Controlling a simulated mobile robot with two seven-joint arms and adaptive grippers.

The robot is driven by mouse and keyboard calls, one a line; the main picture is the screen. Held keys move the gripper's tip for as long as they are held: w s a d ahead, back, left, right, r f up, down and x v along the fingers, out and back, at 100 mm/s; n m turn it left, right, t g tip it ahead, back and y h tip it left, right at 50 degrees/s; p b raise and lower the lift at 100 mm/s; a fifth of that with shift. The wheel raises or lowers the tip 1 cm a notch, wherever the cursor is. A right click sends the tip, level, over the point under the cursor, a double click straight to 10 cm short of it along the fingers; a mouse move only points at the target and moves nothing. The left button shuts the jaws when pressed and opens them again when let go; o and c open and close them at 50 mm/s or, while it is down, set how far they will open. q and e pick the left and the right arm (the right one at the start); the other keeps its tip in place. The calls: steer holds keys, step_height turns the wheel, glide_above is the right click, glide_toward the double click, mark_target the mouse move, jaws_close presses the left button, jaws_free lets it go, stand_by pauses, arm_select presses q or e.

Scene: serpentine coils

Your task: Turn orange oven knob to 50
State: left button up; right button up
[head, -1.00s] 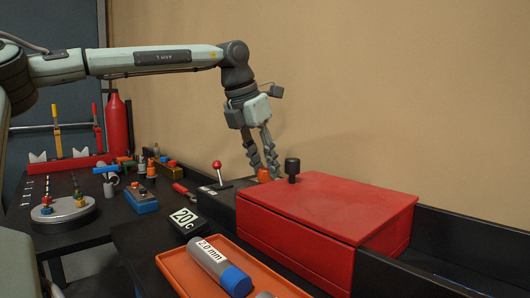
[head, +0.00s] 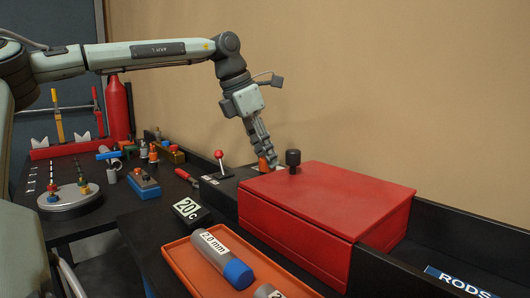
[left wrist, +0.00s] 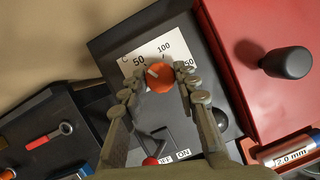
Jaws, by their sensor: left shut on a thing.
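The orange oven knob (left wrist: 161,78) sits on a white dial plate (left wrist: 148,50) marked 50, 100 and 150, on a dark panel. Its short white pointer mark faces the 50 side. My left gripper (left wrist: 157,86) has one finger on each side of the knob and is shut on it. In the head view the knob (head: 264,165) is partly hidden behind the fingers of my left gripper (head: 266,157), which reaches down from above. My right gripper is not in view.
A red box with a lid (head: 330,200) and a black handle (head: 293,158) stand close right of the knob. A red-balled lever (head: 220,156) rises left of it, by OFF/ON labels. An orange tray (head: 180,262) with labelled cylinders lies in front.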

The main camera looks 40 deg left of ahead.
arm_select(q)
steer(key=o, duration=1.2)
steer(key=v, duration=1.2)
steer(key=shift+w, duration=0.1)
